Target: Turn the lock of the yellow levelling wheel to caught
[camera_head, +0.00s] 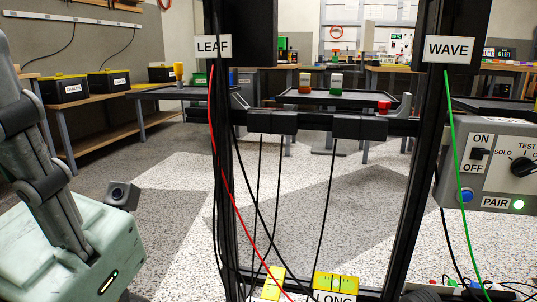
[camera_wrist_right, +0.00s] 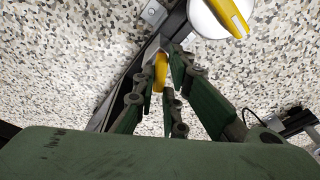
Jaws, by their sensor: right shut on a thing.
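In the right wrist view, my right gripper (camera_wrist_right: 166,64) is shut on a small yellow part (camera_wrist_right: 160,72) at the end of a dark frame bar. It looks like the wheel's lock, but the fingers hide part of it, and its turned position cannot be read. A white round piece with a yellow bar across it (camera_wrist_right: 230,16) shows at the top right, apart from the fingers. The head view shows neither this part nor my right gripper. My left arm comes in at the left of the head view, with its fingers out of view.
A dark upright frame with LEAF (camera_head: 212,47) and WAVE (camera_head: 449,49) signs stands ahead, with hanging cables. A grey control box (camera_head: 490,165) is at its right. Yellow blocks (camera_head: 336,283) are low in front. Speckled floor (camera_head: 300,200) is open behind the frame.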

